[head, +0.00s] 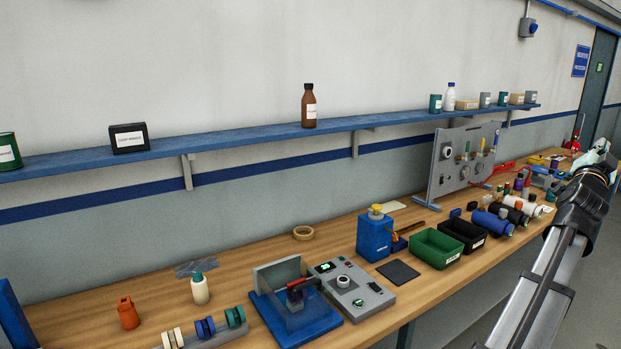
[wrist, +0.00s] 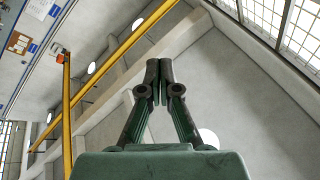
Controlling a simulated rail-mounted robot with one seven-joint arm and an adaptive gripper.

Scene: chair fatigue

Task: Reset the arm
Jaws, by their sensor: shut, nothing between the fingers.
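In the wrist view my gripper (wrist: 159,72) points up toward the ceiling. Its two dark fingertips meet, and nothing is held between them. In the head view my arm rises along the right edge, in front of the far right end of the workbench. The gripper's fingers cannot be made out there.
A wooden workbench (head: 230,302) runs along the wall under a blue shelf (head: 240,136). It holds a blue test fixture (head: 300,328), a green bin (head: 436,249), a black bin (head: 462,235) and a grey tool board (head: 462,165). In the wrist view yellow beams (wrist: 125,47) cross the ceiling; open air surrounds the fingers.

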